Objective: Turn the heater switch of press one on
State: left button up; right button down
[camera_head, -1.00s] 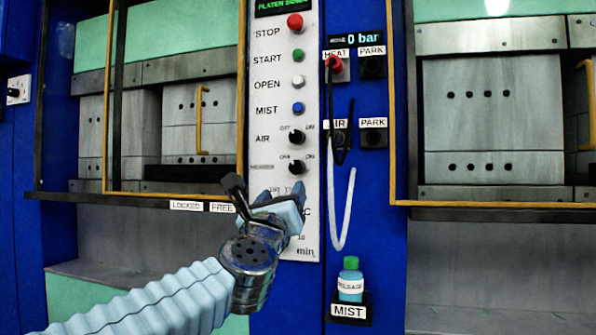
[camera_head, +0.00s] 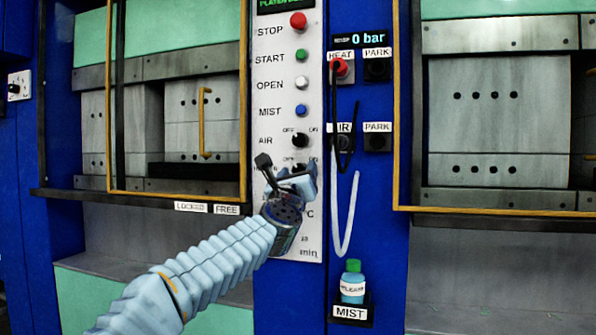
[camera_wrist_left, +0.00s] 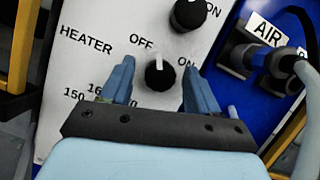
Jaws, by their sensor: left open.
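The heater switch is a black knob (camera_wrist_left: 160,76) on the white control panel (camera_head: 312,215) of the press. In the left wrist view its white mark points up, nearer the OFF label than the ON label. My left gripper (camera_head: 298,174) is open in front of the panel. In the left wrist view its two blue fingers (camera_wrist_left: 157,82) stand on either side of the knob. I cannot tell whether they touch it. In the head view the gripper hides the heater knob. My right gripper is not in view.
Another black knob (camera_head: 300,140), labelled AIR, sits just above the heater switch. Coloured buttons, such as red STOP (camera_head: 298,20), are higher up. To the right are hose sockets, a hanging white hose (camera_head: 345,225) and a MIST bottle (camera_head: 352,285).

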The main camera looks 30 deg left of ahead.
pick_arm(q)
jog(key=c, duration=1)
jog(key=shift+f+m+t+h+b, duration=0.2)
jog(key=shift+m+t+h+b, duration=0.35)
jog(key=shift+m+b, duration=0.75)
jog(key=shift+c, duration=0.2)
jog(key=m+h+b, duration=0.1)
jog(key=m+h, duration=0.1)
jog(key=m, duration=0.2)
jog(key=shift+a+h+b, duration=0.15)
jog(key=shift+h+b, duration=0.15)
jog(key=shift+h, duration=0.05)
jog(key=m+h, duration=0.1)
jog(key=m, duration=0.1)
jog(key=shift+r+m+b, duration=0.1)
jog(key=shift+m+b, duration=0.2)
jog(key=m+h, duration=0.1)
jog(key=m, duration=0.1)
jog(key=shift+r+m+h, duration=0.1)
jog(key=shift+m+h, duration=0.2)
jog(key=shift+m+g+h+p, duration=0.25)
jog(key=shift+m+h, duration=0.35)
jog(key=shift+m, duration=0.7)
jog(key=shift+m+g+h+p, duration=0.15)
jog(key=shift+m+h, duration=0.45)
jog(key=shift+m, duration=0.7)
